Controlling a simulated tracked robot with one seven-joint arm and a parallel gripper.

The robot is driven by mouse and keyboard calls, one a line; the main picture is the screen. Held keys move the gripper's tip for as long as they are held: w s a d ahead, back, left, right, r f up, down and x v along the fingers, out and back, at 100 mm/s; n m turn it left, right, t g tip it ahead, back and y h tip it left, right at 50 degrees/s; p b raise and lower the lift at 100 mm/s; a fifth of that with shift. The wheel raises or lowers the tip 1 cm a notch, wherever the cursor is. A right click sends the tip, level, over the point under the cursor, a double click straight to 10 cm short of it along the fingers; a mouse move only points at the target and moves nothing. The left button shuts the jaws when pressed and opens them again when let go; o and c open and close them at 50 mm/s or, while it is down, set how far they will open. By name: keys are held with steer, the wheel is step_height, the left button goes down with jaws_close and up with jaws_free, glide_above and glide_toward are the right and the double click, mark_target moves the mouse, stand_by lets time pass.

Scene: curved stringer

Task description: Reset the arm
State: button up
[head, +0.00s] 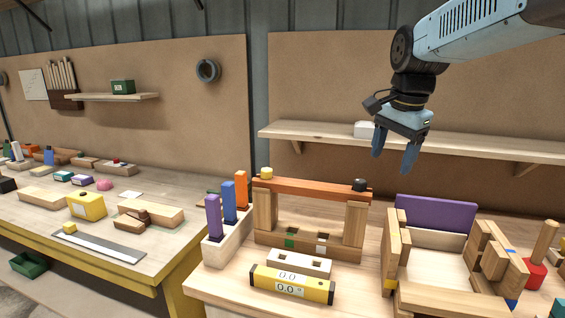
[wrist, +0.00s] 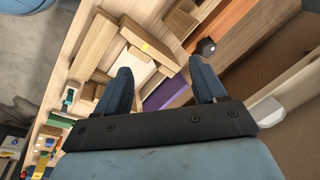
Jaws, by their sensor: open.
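My gripper (head: 393,158) hangs above the back of the right-hand workbench, in front of the wall shelf. Its two blue fingers are spread apart with nothing between them. In the wrist view my gripper (wrist: 163,83) is also open, and the bench lies beyond the fingers. My arm comes in from the upper right of the head view.
Below stand a wooden frame with an orange beam (head: 312,188), a yellow level (head: 291,284), a purple board (head: 436,213) and a rack of colored blocks (head: 228,240). A wall shelf (head: 470,146) with a white box (head: 365,130) is behind. Another cluttered bench (head: 150,262) stands left.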

steer(key=s+f+n+t, duration=0.1)
steer(key=s+f+n, duration=0.2)
steer(key=s+n, duration=0.2)
steer(key=s+f+n+t, duration=0.2)
steer(key=s+n, duration=0.4)
steer(key=s, duration=0.3)
steer(key=shift+s+f, duration=0.35)
steer(key=shift+f, duration=0.45)
